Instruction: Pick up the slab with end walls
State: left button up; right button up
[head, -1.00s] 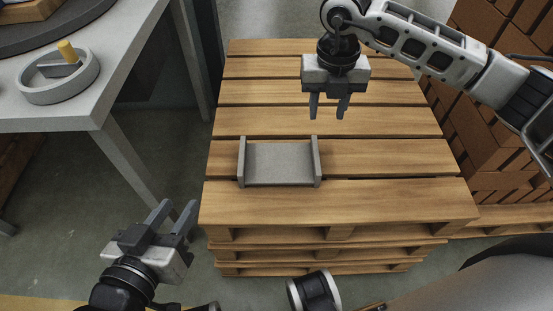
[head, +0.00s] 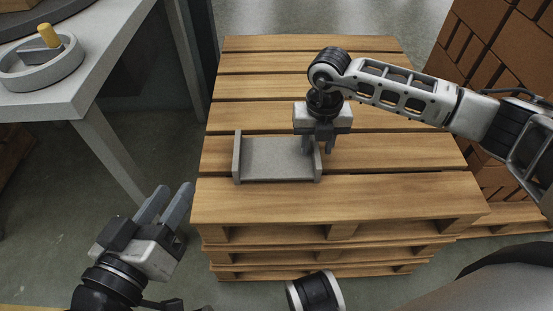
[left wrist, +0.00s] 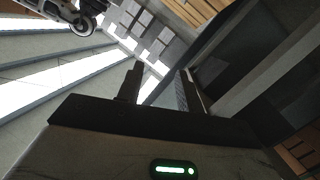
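The grey slab with end walls (head: 275,159) lies flat on the top pallet, with one upright wall at its left end and one at its right end. My right gripper (head: 319,147) is open at the slab's right end wall, pointing down. Its fingers appear to be on either side of that wall's far part; I cannot tell whether they touch it. My left gripper (head: 168,203) is open and empty, low at the left, away from the slab. Its parted fingers also show in the left wrist view (left wrist: 158,88).
The slab rests on stacked wooden pallets (head: 340,200). Brick stacks (head: 500,100) stand at the right. The pallet top around the slab is clear.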

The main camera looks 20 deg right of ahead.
jog(key=shift+f, duration=0.1)
grip_shut()
jog(key=shift+r, duration=0.2)
